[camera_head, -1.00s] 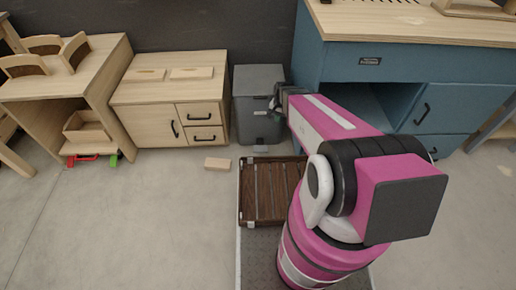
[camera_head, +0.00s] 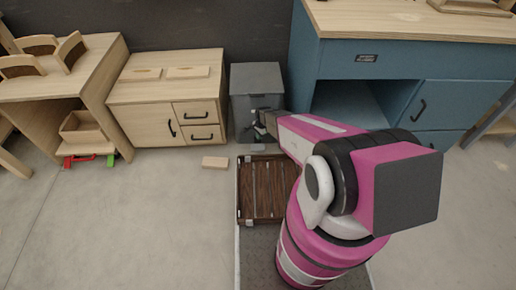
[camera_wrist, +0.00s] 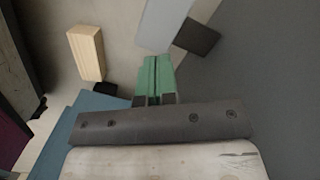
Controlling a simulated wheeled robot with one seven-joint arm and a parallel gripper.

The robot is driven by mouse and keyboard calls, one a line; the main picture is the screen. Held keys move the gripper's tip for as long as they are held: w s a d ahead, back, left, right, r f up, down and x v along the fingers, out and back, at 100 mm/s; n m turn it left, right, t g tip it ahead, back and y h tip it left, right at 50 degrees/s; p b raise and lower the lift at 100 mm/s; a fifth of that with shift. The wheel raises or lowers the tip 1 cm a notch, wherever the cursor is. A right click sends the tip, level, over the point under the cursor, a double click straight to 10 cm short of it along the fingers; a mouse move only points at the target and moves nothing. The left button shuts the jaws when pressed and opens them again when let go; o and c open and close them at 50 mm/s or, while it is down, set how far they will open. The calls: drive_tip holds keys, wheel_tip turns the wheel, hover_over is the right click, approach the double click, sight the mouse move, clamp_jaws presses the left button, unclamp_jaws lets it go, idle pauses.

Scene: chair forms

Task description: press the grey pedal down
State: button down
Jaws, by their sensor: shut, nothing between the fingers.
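The grey pedal (camera_head: 258,147) sticks out low at the front of the grey bin (camera_head: 254,78). In the wrist view the pedal (camera_wrist: 165,20) is a light grey plate near the top, beside a dark piece at the bin's side. My gripper (camera_head: 260,130) is in front of the bin, above the pedal in the head view. In the wrist view its green fingertips (camera_wrist: 155,80) are together and empty, pointing toward the pedal with a gap showing in the picture. I cannot tell how high they are above it.
A wooden block (camera_head: 215,162) lies on the floor left of the pedal; it also shows in the wrist view (camera_wrist: 87,52). A brown slatted crate (camera_head: 246,190) is in front. A wooden cabinet (camera_head: 150,117) stands left, a blue desk (camera_head: 400,65) right.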

sight(259, 146)
drive_tip(key=shift+f, duration=0.1)
drive_tip(key=shift+s+a+f, duration=0.1)
drive_tip(key=shift+a+f, duration=0.05)
drive_tip(key=shift+f, duration=1.55)
drive_tip(key=shift+s+a+f, duration=0.1)
drive_tip(key=shift+a+f, duration=0.05)
drive_tip(key=shift+f, duration=1.55)
drive_tip(key=shift+f, duration=1.65)
drive_tip(key=shift+w+d+r, duration=0.35)
drive_tip(key=shift+w+d, duration=0.1)
drive_tip(key=shift+d, duration=0.2)
drive_tip(key=shift+w+d+r, duration=0.3)
drive_tip(key=shift+w+d, duration=0.15)
drive_tip(key=shift+d, duration=0.2)
drive_tip(key=shift+r, duration=0.1)
